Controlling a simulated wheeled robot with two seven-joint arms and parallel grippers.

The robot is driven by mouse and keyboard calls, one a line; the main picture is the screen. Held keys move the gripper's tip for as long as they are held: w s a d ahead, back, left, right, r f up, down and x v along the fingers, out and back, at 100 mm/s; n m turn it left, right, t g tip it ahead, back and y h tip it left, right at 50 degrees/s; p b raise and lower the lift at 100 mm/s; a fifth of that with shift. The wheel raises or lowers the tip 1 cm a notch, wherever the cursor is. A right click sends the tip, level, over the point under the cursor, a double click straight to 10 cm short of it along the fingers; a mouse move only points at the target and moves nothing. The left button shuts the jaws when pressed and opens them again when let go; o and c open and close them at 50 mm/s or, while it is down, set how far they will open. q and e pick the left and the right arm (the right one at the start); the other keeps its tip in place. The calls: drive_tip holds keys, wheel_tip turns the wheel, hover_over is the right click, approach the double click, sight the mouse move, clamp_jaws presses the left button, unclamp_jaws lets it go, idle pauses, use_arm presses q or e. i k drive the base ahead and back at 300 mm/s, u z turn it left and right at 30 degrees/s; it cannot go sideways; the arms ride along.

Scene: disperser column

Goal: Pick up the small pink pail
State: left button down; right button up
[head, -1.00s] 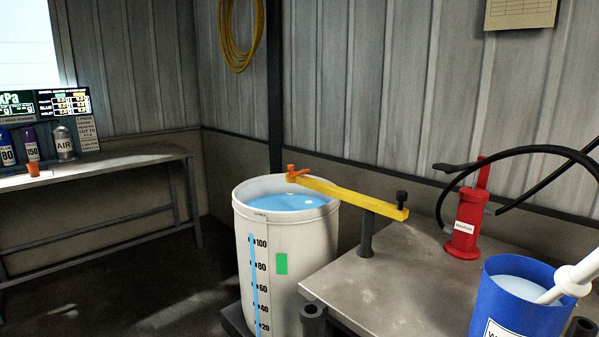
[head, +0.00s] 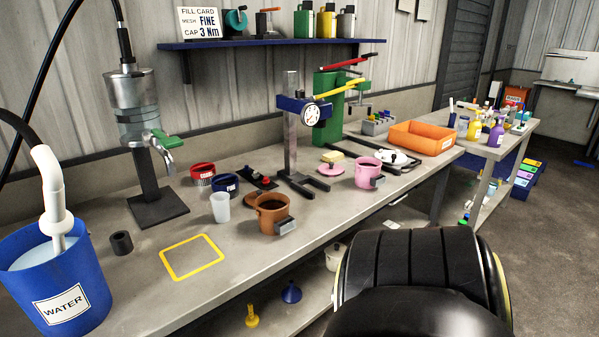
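The small pink pail (head: 365,175) stands upright on the workbench in the head view, right of the gauge stand. A grey block (head: 378,182) sits on its front side, and its inside looks dark. A flat pink disc (head: 330,171) lies just left of it. Neither of my grippers is in view. A large black part at the bottom right looks like part of my own body and is well apart from the pail in the picture.
A similar brown pail (head: 268,216) stands nearer on the bench (head: 215,270). The gauge stand (head: 292,130) is left of the pink pail. An orange tray (head: 422,138) and a green press (head: 328,105) are behind it. A blue water bucket (head: 75,262) stands at the left.

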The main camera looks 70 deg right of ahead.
sight(367, 170)
drive_tip(key=z, duration=2.75)
